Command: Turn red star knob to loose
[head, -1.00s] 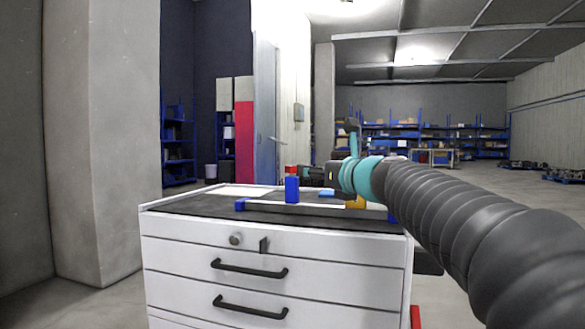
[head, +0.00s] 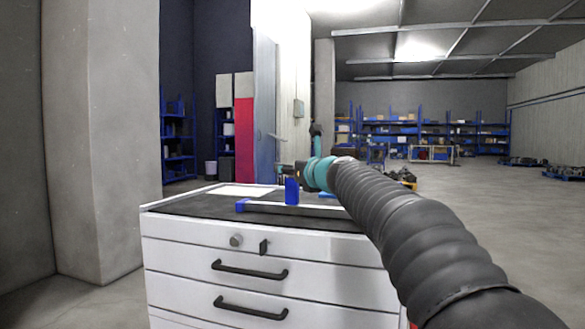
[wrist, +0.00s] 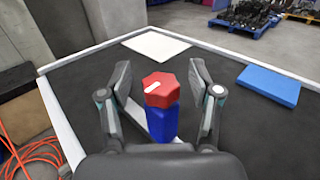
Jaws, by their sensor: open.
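The red star knob (wrist: 160,90) sits on top of a blue jack body (wrist: 162,124) in the wrist view, with a white mark on its left side. My gripper (wrist: 160,80) is open, with one finger on each side of the knob and a visible gap on both sides. In the head view the blue jack body (head: 292,191) stands upright on the cabinet's dark top. There the knob is hidden by my arm's end.
The white drawer cabinet (head: 200,256) carries a dark mat. A white plate (wrist: 156,45) and a blue plate (wrist: 268,85) lie on it beyond and right of the jack. A pale rail (wrist: 132,112) runs by the jack. Orange cable (wrist: 36,150) lies on the floor at left.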

